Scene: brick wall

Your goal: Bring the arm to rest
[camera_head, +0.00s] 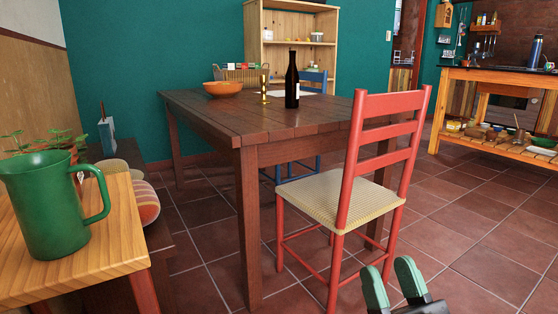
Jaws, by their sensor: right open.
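My right gripper (393,283) shows at the bottom edge of the head view, right of the middle. Its two green fingertips stand apart with nothing between them, so it is open and empty. It appears in front of the red chair's legs in the picture, over the tiled floor. The rest of the right arm is cut off by the frame's lower edge. My left gripper is not in view.
A red chair (383,134) stands by the dark wooden table (205,112), which holds a bottle (292,80) and an orange bowl (222,89). A green jug (45,205) stands on a small table at left. Floor at right is clear.

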